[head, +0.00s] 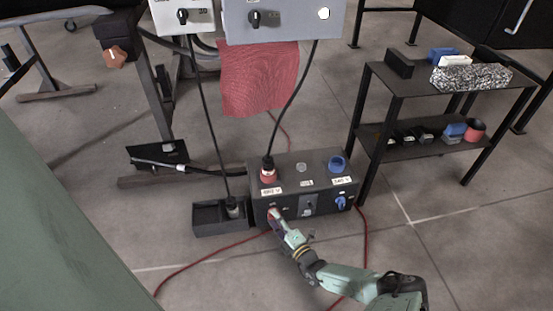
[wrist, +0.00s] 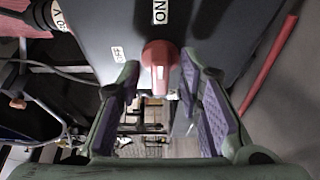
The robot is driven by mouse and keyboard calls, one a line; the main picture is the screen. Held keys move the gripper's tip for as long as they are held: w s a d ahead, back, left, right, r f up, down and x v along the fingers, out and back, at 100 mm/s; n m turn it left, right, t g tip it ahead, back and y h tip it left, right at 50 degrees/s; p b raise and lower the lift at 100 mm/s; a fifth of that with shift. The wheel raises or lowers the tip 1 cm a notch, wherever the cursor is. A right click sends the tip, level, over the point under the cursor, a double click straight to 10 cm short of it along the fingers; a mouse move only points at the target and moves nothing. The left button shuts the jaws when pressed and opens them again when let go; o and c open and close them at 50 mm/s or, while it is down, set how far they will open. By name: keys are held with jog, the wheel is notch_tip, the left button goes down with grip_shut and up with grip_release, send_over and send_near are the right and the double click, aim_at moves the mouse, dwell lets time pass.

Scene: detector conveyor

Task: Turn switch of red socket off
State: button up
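The dark socket box (head: 305,184) stands on the floor in the head view. Its red socket (head: 268,176) is on the top left with a plug in it. The red switch (head: 272,213) is on the front face below, partly hidden by my gripper (head: 279,220). In the wrist view the red switch (wrist: 160,58) is a round knob with a raised grip, beside an "ON" label (wrist: 160,12). My gripper (wrist: 159,68) is open, with one fingertip on either side of the knob. I see gaps at both sides; contact cannot be told.
A blue socket (head: 337,162) and a blue switch (head: 341,202) are on the box's right side. A black tray (head: 218,218) adjoins the box on the left. Red cables (head: 185,270) run over the floor. A black shelf (head: 400,145) stands at the right.

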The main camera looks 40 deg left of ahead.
jog(key=shift+a, duration=0.1)
jog(key=shift+c, duration=0.3)
grip_shut()
jog(key=shift+r+n+p, duration=0.15)
jog(key=shift+n+p, duration=0.15)
jog(key=shift+p, duration=0.1)
jog(key=shift+s+a+r+n+t+h+p, duration=0.1)
jog(key=shift+n+t+h+p, duration=0.4)
jog(key=shift+n+h+p, duration=1.3)
jog(key=shift+s+a+r+n+t+h+p, duration=0.1)
jog(key=shift+n+t+h+p, duration=0.45)
jog(key=shift+n+p, duration=2.4)
jog(key=shift+n+t+h+p, duration=0.45)
jog(key=shift+n+h+p, duration=0.95)
jog(key=shift+p, duration=1.65)
jog(key=shift+w+n+y, duration=0.1)
jog(key=shift+n+y, duration=0.15)
jog(key=shift+n, duration=0.1)
